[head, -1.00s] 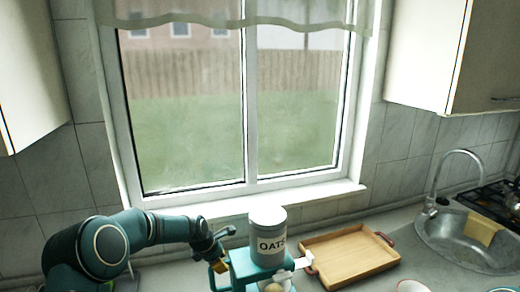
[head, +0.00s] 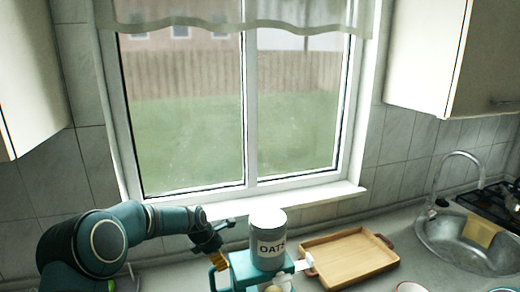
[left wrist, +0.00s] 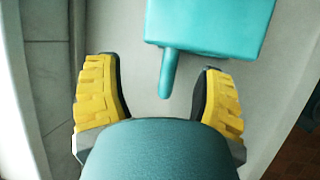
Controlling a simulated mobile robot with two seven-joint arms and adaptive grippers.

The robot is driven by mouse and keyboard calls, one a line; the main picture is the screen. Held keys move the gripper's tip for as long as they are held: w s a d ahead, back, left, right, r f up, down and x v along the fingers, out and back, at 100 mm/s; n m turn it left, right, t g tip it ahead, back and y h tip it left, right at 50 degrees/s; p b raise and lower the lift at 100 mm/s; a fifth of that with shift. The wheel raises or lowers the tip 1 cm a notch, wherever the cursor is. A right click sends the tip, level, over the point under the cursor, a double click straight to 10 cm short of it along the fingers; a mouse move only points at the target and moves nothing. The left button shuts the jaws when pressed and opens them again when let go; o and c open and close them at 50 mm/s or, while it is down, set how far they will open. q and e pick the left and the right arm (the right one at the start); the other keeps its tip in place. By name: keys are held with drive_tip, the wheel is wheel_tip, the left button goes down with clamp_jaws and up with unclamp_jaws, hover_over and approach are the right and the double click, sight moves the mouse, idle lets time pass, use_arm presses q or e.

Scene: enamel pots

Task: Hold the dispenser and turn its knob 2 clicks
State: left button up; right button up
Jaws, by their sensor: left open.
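The dispenser is a teal stand (head: 243,268) holding a grey canister (head: 268,238) labelled OATS, at the bottom middle of the head view. A white knob (head: 304,262) sticks out on its right side. A teal handle (head: 213,280) is on its left side. My left gripper (head: 220,262) is just left of the stand, close to the handle. In the left wrist view, its yellow-padded fingers (left wrist: 160,70) are open, and the handle (left wrist: 168,75) lies between them in the picture, with clear gaps on both sides. The dispenser's lower part is cut off by the head frame. My right gripper is not in view.
A wooden tray (head: 349,260) with dark red handles lies just right of the dispenser. A sink (head: 465,245) with a tap is farther right. The window sill (head: 330,193) runs behind. Partly cut-off vessels, including a reddish rim (head: 411,287), show at the bottom right.

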use_arm(q)
drive_tip(key=w+d+r+v, duration=0.1)
drive_tip(key=v, duration=1.6)
drive_tip(key=shift+w+d+r, duration=0.2)
drive_tip(key=shift+d+r, duration=0.05)
drive_tip(key=shift+d, duration=0.05)
